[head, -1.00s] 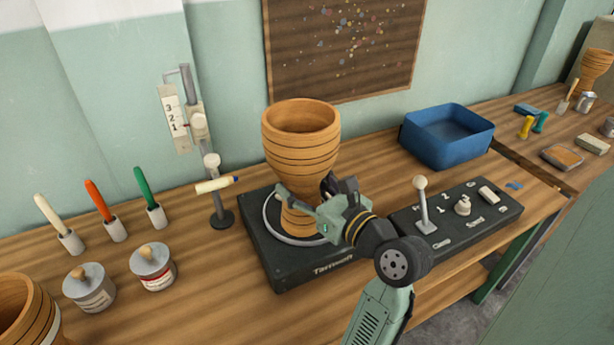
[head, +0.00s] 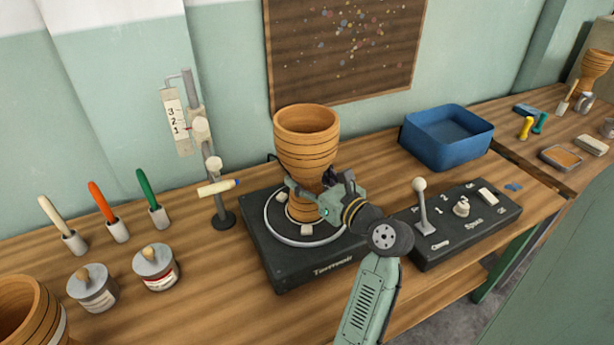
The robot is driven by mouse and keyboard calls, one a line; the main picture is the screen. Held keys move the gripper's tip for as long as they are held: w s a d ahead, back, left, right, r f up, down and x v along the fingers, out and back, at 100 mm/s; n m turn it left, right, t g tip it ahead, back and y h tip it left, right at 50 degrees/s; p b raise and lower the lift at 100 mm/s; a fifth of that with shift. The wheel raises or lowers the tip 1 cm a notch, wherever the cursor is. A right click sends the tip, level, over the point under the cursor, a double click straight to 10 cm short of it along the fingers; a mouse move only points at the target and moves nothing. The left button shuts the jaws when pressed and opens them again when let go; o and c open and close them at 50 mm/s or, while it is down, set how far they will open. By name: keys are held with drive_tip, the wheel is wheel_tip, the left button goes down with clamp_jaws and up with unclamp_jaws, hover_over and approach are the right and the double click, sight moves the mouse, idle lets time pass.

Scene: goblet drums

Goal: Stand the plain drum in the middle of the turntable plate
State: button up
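The plain drum (head: 305,150), a tan wooden goblet shape with thin dark grooves, is upright over the turntable plate (head: 275,228). Its foot appears near the middle of the plate's pale ring, between small pale blocks. I cannot tell whether the foot touches the plate. My gripper (head: 312,193) comes from the right and is shut around the drum's narrow lower part. The far finger is partly hidden by the drum and gripper body.
A stand with a scale and marker (head: 218,187) is close left of the turntable. A lever control box (head: 465,220) and blue bin (head: 447,135) are to the right. Brushes, lidded pots (head: 155,268) and another drum (head: 28,312) are left.

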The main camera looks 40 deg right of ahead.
drive_tip(key=o, duration=1.7)
drive_tip(key=shift+f, duration=0.1)
drive_tip(key=s, duration=0.4)
drive_tip(key=s+b, duration=0.1)
drive_tip(key=s, duration=0.7)
drive_tip(key=shift+r+b, duration=0.3)
drive_tip(key=shift+r, duration=0.1)
